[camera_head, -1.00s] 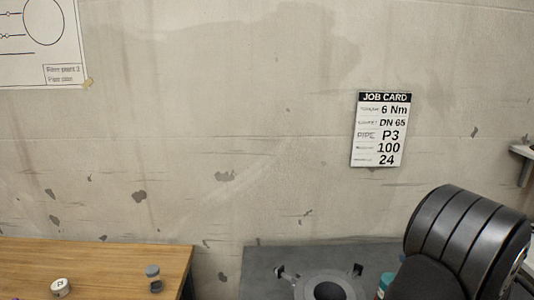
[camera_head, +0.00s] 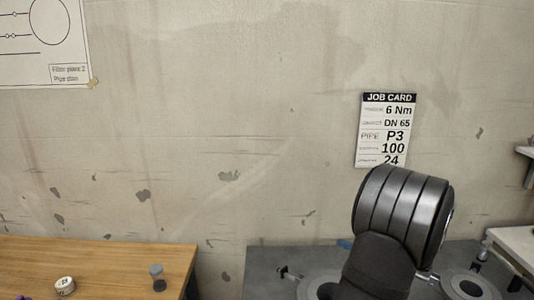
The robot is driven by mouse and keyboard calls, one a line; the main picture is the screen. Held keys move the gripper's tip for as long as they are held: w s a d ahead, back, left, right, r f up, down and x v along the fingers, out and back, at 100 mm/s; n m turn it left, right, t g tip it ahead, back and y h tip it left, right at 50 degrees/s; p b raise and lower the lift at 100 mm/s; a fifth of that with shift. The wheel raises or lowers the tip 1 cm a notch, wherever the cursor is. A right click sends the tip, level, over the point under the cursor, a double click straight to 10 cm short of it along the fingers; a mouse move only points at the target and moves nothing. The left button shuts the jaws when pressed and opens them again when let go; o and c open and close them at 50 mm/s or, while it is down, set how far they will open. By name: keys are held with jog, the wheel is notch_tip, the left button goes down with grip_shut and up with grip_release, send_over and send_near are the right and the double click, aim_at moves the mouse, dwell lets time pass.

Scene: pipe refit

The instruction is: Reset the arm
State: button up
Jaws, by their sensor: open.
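My arm shows at the lower right as a black link with a large ribbed dark joint (camera_head: 403,208). It stands in front of the grey bench (camera_head: 265,262) and just below the job card. My gripper is outside the frame, so its fingers are not seen. The job card (camera_head: 386,130) on the wall reads 6 Nm, DN 65, P3, 100 and 24; the arm touches its lower edge in the picture.
A wooden table (camera_head: 110,265) at the lower left holds a small white round piece (camera_head: 64,285) and a grey piece (camera_head: 157,277). Grey round flanges (camera_head: 468,285) sit on the bench. A pipe plan (camera_head: 45,45) hangs at the upper left.

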jog(key=w+a+n+g+y, duration=0.1)
jog(key=w+a+n+y, duration=0.1)
jog(key=a, duration=1.1)
jog(key=shift+w+n+g+y, duration=0.3)
jog(key=shift+w+g, duration=0.1)
jog(key=shift+w, duration=0.45)
jog(key=shift+o, duration=0.5)
jog(key=shift+a, duration=0.1)
